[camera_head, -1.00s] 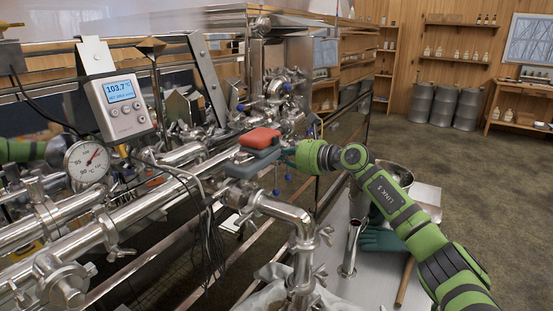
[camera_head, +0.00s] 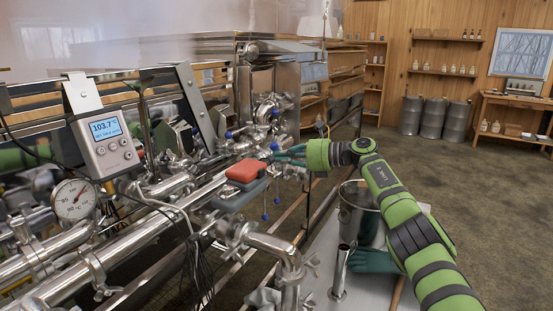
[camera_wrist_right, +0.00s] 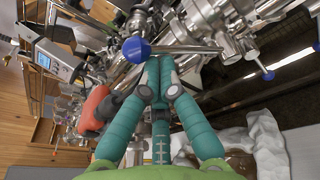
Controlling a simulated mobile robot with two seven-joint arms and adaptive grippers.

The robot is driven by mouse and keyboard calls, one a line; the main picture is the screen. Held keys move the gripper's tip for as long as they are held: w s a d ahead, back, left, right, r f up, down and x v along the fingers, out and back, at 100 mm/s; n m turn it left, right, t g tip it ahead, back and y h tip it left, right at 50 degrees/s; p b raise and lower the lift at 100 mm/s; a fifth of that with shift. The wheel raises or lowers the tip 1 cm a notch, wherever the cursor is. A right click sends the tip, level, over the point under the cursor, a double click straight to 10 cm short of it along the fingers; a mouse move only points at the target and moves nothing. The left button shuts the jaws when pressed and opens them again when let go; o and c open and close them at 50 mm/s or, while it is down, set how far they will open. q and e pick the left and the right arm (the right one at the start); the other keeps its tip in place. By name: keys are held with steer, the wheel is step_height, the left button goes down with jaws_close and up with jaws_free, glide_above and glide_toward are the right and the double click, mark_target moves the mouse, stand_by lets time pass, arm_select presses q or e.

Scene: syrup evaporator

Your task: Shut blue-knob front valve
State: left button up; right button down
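A blue ball knob (camera_wrist_right: 135,48) on a metal lever shows large in the right wrist view, just ahead of my right fingertips. A blue knob (camera_head: 274,147) also shows by those fingertips in the head view. My right gripper (camera_wrist_right: 157,62) has teal fingers that draw close together at their tips. In the head view, my right gripper (camera_head: 284,153) reaches left toward the pipework. Contact with the knob, and whether the fingers are closed, cannot be told. Other blue knobs hang lower, one of them (camera_head: 264,217) below the pipes. My left gripper is not in view.
A red block-like part (camera_head: 247,168) sits over a grey-blue one beside the right gripper. A display box (camera_head: 105,140) and a dial gauge (camera_head: 73,200) stand left. A metal pot (camera_head: 358,210) stands on the bench at right. Open floor lies beyond.

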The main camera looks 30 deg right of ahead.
steer(key=shift+w+d+r+p, duration=0.2)
steer(key=shift+d+r+p, duration=0.2)
steer(key=shift+d, duration=0.2)
stand_by(0.5)
